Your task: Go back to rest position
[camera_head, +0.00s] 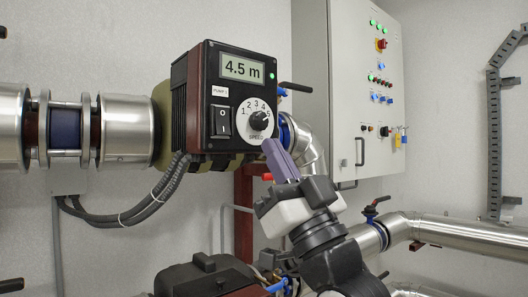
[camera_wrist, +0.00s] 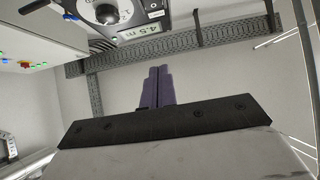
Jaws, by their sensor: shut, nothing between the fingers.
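My gripper (camera_head: 272,148) is shut and empty, with its purple fingers pressed together. In the head view its tips are just below and right of the speed knob (camera_head: 259,120) on the pump control box (camera_head: 192,108); I cannot tell whether they touch the box. The box display reads 4.5 m, and a green light is lit. In the wrist view the closed fingers (camera_wrist: 158,76) point up the picture, and the box's dial (camera_wrist: 107,13) and display (camera_wrist: 139,31) show upside down at the top, apart from the fingers.
Silver pipes (camera_head: 126,130) join the pump on the left, and another pipe (camera_head: 465,233) runs at lower right. A white control cabinet (camera_head: 350,90) hangs behind on the right. Grey cables (camera_head: 150,205) hang below the box.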

